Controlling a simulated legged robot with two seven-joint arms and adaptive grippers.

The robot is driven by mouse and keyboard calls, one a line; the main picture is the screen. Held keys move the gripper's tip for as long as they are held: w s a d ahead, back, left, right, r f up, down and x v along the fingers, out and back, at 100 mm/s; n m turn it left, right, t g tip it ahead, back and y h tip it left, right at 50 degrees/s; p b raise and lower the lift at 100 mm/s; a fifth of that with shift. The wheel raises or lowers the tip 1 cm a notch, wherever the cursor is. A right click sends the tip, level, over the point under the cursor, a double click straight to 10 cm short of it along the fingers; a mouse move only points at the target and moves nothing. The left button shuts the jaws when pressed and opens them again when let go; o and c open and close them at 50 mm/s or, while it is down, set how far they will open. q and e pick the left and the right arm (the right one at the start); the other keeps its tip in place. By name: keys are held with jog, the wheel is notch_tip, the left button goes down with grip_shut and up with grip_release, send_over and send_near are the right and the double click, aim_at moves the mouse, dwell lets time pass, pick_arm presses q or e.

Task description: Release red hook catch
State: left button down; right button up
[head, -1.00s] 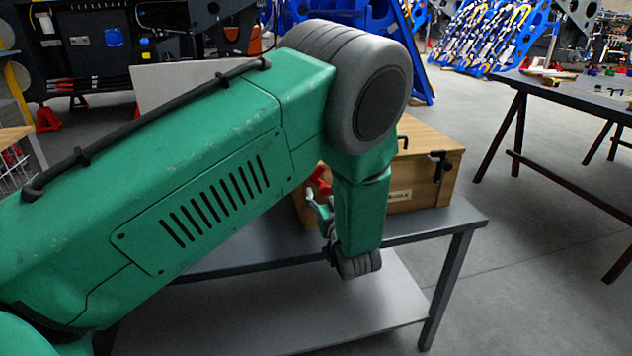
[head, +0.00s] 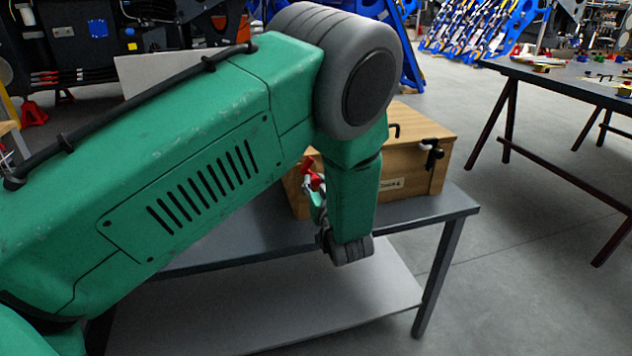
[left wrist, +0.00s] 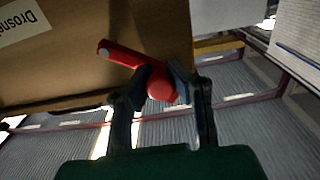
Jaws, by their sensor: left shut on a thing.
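A wooden box (head: 415,170) stands on the dark table, partly hidden behind my left arm. The red hook catch (head: 311,174) shows on the left part of the box front. In the left wrist view the red hook catch (left wrist: 124,55) has an arm slanting up to the left and a round red knob at its lower right. My left gripper (left wrist: 160,80) is shut on the knob, one finger on each side. In the head view my left gripper (head: 318,208) is mostly hidden by my wrist. My right gripper is not in view.
The grey table (head: 440,204) has a lower shelf (head: 330,310). A black hook catch (head: 431,156) is on the right of the box. Another table (head: 560,82) stands at the right, with clear floor between.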

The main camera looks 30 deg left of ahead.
pick_arm(q)
jog(key=shift+f+n, duration=0.15)
jog(key=shift+n, duration=0.35)
jog(key=c, duration=1.3)
grip_release()
jog(key=shift+d, duration=0.1)
jog(key=shift+c, duration=0.2)
jog(key=shift+s, duration=0.1)
jog(key=shift+d, duration=0.1)
jog(key=v, duration=1.2)
